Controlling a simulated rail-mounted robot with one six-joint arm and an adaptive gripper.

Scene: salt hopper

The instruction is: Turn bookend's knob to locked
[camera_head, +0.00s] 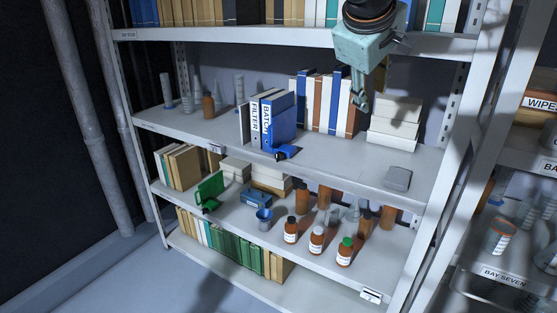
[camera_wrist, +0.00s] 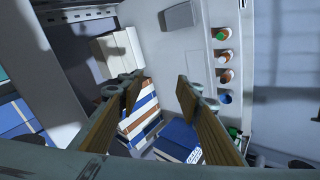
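A blue bookend (camera_head: 281,129) stands on the middle shelf, against the right side of two upright binders marked FILTER (camera_head: 255,122) and BATCH (camera_head: 266,118). A small blue and black part (camera_head: 287,153) sits at its front foot near the shelf edge; I cannot make out the knob's setting. A green bookend (camera_head: 209,188) stands on the shelf below. My gripper (camera_head: 359,103) hangs in front of the middle shelf, right of and above the blue bookend, apart from it. In the wrist view my gripper (camera_wrist: 158,85) is open and empty, with blue surfaces (camera_wrist: 180,138) beyond its fingers.
A book row (camera_head: 325,102) and white boxes (camera_head: 394,125) stand behind my gripper. A grey box (camera_head: 397,178) lies at the shelf's right front. Brown bottles (camera_head: 316,240) and a blue cup (camera_head: 264,220) stand below. The upper shelf edge (camera_head: 250,36) is close to my arm.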

